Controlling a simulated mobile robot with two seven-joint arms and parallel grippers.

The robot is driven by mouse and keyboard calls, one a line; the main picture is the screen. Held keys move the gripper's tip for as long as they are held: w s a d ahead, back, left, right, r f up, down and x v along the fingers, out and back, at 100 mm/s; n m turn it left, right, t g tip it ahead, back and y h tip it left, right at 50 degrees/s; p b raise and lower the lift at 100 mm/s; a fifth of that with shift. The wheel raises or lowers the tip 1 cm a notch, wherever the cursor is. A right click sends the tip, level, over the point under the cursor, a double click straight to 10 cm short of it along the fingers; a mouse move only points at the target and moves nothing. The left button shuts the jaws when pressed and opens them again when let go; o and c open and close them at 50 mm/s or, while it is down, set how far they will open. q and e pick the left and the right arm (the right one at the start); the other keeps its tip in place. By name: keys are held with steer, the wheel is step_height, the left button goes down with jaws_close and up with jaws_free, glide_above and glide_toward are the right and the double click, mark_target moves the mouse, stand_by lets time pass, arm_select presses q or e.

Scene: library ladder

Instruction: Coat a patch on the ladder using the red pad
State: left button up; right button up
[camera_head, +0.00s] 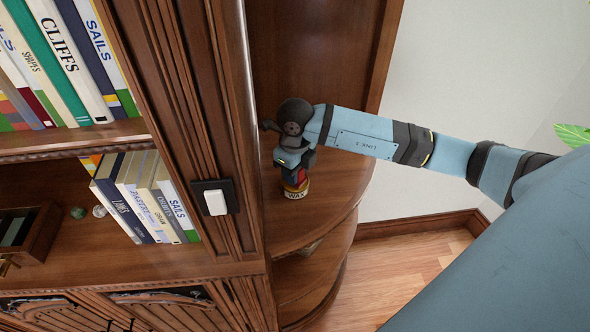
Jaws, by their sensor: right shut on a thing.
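My right gripper (297,167) points down over a small tin (295,194) labelled "WAX", which stands on a curved wooden shelf (287,226). The gripper is shut on the red pad (300,175), of which only a small red part shows between the fingers and the tin. The pad is at the top of the tin; I cannot tell whether it touches what is inside. No ladder can be made out in this view. My left gripper is out of view.
A carved bookcase post with a white switch (215,202) stands close left of the gripper. Books (145,200) fill the shelves further left. A drawer-like wooden box (28,235) sits at the far left. Lower curved shelves lie below the tin, with wooden floor (400,262) to the right.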

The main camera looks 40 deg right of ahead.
steer(key=shift+f+b, duration=0.35)
stand_by(1.3)
steer(key=shift+r+p, duration=2.05)
steer(key=shift+r, duration=1.5)
